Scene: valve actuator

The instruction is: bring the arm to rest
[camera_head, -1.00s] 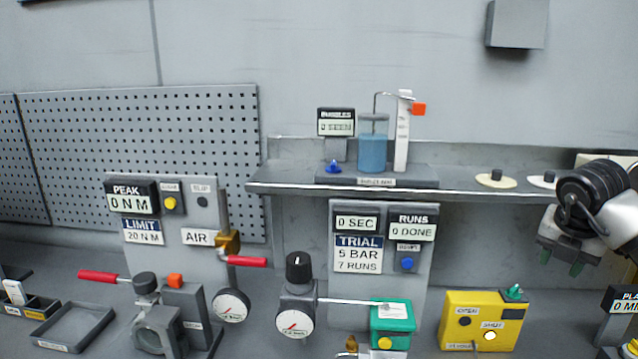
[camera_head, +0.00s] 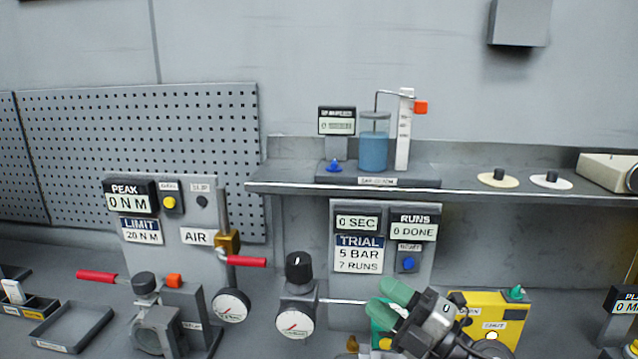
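My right gripper (camera_head: 376,298) is in front of the bench at lower middle right, with its two green fingertips pointing up and left. The fingers stand apart and I see nothing held between them. The gripper covers most of the green box (camera_head: 377,338), and its wrist covers the lower left of the yellow box (camera_head: 510,309). I cannot tell whether the fingers touch the green box. My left gripper is not in view.
A grey regulator with a black knob (camera_head: 299,266) and gauge stands left of the gripper. Behind is the trial panel (camera_head: 345,283); above, a shelf (camera_head: 470,192) bears a blue-liquid cylinder (camera_head: 373,150). A red-handled valve (camera_head: 228,242) and grey tray (camera_head: 72,328) are left.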

